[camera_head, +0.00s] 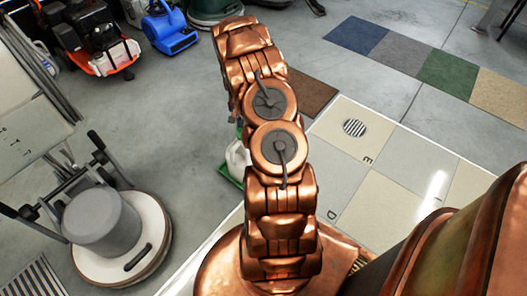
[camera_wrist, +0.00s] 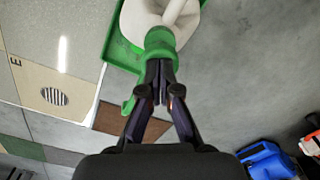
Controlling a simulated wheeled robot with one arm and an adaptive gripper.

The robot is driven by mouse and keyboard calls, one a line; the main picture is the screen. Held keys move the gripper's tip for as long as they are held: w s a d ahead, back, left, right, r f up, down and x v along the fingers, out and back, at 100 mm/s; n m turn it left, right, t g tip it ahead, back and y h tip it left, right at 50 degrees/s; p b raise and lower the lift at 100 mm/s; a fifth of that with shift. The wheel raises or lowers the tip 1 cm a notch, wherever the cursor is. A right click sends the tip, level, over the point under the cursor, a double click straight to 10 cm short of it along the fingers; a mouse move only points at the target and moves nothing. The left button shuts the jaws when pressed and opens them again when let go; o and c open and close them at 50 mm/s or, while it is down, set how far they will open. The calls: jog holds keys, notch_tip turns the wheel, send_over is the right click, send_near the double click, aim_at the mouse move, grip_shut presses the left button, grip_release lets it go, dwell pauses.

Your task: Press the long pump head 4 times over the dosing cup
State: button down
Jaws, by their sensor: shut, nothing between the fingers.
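A white jug (camera_wrist: 150,15) with a handle shows at the top of the wrist view. A green pump head or collar (camera_wrist: 160,40) sits at its end, and a green part (camera_wrist: 127,105) shows beside my left finger, perhaps its spout. My gripper (camera_wrist: 160,68) is shut, its tips at or over the green pump part; I cannot tell whether they touch. In the head view the jug (camera_head: 237,160) is mostly hidden behind my arm, and my gripper is hidden. I cannot make out a dosing cup.
The jug stands in a green tray (camera_wrist: 118,48); it also shows in the head view (camera_head: 231,178). A floor machine (camera_head: 110,230) stands at left, a blue blower (camera_head: 168,28) and red machine (camera_head: 95,38) at the back. Pale panels (camera_head: 380,180) lie right of my arm.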

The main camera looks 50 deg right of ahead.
jog(key=shift+r+p, duration=0.6)
jog(key=shift+r, duration=1.75)
jog(key=shift+f, duration=0.15)
jog(key=shift+f+b, duration=0.35)
jog(key=shift+f, duration=1.95)
jog(key=shift+r+p, duration=0.6)
jog(key=shift+r, duration=1.85)
